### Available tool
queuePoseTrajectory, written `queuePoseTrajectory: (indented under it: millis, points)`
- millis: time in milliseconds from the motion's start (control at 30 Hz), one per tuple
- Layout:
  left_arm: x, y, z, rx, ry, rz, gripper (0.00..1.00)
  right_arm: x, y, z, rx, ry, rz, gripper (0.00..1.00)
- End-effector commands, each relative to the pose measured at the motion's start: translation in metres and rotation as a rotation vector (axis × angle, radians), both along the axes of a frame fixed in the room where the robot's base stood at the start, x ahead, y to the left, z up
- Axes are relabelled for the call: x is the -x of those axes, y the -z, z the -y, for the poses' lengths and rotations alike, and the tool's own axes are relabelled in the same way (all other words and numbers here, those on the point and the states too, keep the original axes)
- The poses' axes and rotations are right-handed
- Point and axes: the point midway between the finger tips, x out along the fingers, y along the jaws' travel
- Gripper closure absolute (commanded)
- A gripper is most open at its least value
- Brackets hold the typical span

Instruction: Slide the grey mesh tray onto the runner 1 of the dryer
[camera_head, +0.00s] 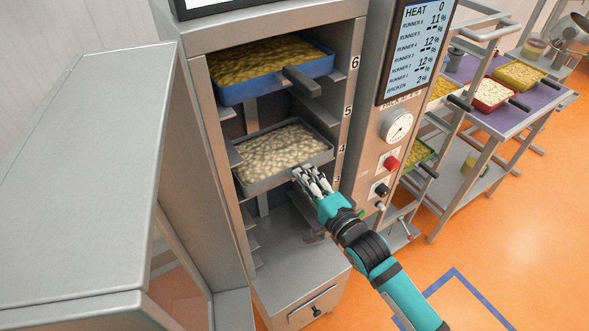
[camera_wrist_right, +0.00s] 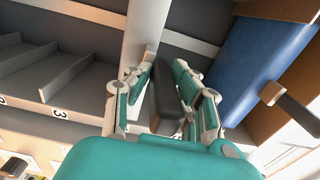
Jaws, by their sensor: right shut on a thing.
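The grey tray (camera_head: 262,184), filled with pale pieces, is inside the open dryer (camera_head: 355,50), near the number 4 and below a blue tray. My right gripper (camera_head: 310,178) is at its front edge, shut on its dark handle (camera_wrist_right: 165,95), which shows between the fingers in the wrist view. The tray looks roughly level; I cannot tell whether it rests on runners. Lower runners (camera_head: 252,240) show on the left wall below it. Runner 1 cannot be made out clearly. My left gripper is not in view.
The blue tray (camera_head: 232,95) of yellow pieces sits near number 6, its handle sticking out. The open dryer door (camera_head: 85,170) stands at left. A drawer (camera_head: 318,305) is at the dryer's base. A rack (camera_head: 455,160) with more trays stands at right. The dryer space below the grey tray looks empty.

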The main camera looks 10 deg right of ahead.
Motion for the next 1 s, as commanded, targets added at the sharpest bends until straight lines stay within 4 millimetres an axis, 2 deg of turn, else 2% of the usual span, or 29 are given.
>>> queuePoseTrajectory:
  millis: [167, 1000]
  points:
    - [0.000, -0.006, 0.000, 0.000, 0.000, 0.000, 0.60, 0.009, -0.002, 0.003, -0.002, -0.001, 0.000, 1.00]
    - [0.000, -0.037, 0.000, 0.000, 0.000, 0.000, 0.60, 0.097, -0.003, 0.040, -0.002, 0.000, 0.001, 1.00]
